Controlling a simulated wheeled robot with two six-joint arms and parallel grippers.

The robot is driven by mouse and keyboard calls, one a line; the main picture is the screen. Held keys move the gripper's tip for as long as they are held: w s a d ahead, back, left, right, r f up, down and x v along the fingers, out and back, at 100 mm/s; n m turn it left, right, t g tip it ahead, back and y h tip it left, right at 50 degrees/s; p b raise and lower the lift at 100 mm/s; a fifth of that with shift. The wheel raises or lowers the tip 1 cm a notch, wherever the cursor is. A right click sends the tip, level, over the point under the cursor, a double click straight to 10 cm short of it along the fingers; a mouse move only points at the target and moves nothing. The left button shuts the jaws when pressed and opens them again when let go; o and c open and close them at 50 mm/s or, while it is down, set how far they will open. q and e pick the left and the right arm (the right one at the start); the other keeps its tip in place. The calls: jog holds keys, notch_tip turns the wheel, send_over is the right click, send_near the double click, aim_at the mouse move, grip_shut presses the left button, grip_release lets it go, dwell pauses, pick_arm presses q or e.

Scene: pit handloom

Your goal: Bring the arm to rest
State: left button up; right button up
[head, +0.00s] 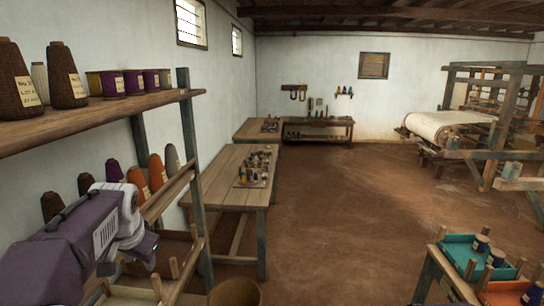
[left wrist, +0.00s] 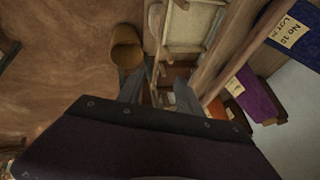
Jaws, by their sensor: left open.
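My left arm, purple with a white joint, comes in from the lower left in the head view. Its gripper (head: 140,252) is beside the wooden thread rack, by the lower shelf; its fingertips are hard to make out there. In the left wrist view the left gripper (left wrist: 158,93) points away with its two grey fingers apart and nothing between them. My right arm and gripper are in neither view.
A shelf (head: 110,108) with cones and spools stands close on the left. A round bin (head: 236,292) is on the floor; it also shows in the left wrist view (left wrist: 127,48). A long table (head: 225,185), a loom (head: 490,125) and a teal tray (head: 462,247) surround open floor.

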pick_arm(q)
jog(key=s+d+f+m+g+h+b, duration=0.1)
jog(key=d+f+g+b, duration=0.3)
jog(key=f, duration=0.8)
jog(key=s+d+f+n+h+b, duration=0.1)
jog(key=s+d+f+n, duration=0.1)
jog(key=s+d+f, duration=0.2)
jog(key=s+d+f+n+h+b, duration=0.1)
jog(key=s+d+f, duration=0.3)
jog(key=s+f, duration=0.6)
notch_tip(320, 180, down, 4)
jog(key=shift+s+d+n+b, duration=0.3)
jog(key=shift+d+n+b, duration=0.1)
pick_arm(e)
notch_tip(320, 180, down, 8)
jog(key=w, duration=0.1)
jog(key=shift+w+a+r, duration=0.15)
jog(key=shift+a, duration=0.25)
pick_arm(q)
jog(key=shift+w+a, duration=0.1)
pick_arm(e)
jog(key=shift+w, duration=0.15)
